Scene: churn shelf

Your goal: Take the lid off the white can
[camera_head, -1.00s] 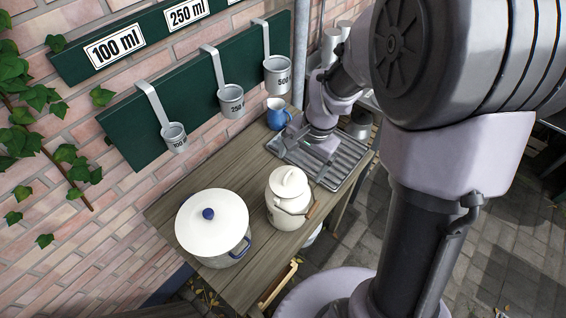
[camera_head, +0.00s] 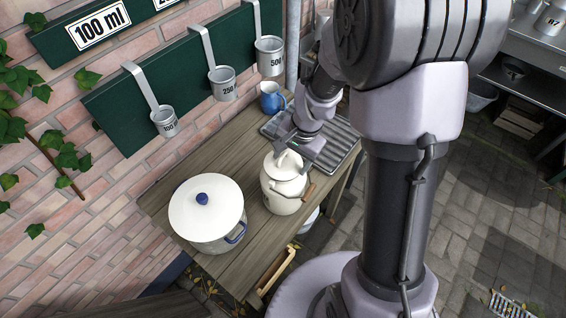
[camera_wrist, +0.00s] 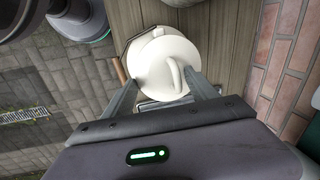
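The white can (camera_head: 285,198) stands on the wooden table, with a wooden-grip bail handle at its side. Its white lid (camera_head: 280,163) sits on top; in the wrist view the lid (camera_wrist: 155,65) shows from above with a raised loop handle (camera_wrist: 170,72). My gripper (camera_head: 292,150) is just above and behind the lid in the head view, partly covering it. In the wrist view my gripper (camera_wrist: 162,80) has its two fingers spread apart, on either side of the lid's near part. Whether the fingers touch the lid is not clear.
A larger white pot (camera_head: 205,238) with a blue-knobbed lid (camera_head: 190,214) stands left of the can. A ribbed metal drain tray (camera_head: 338,148) and a blue jug (camera_head: 270,98) are behind. Measuring cups hang from a green board (camera_head: 125,120) on the brick wall.

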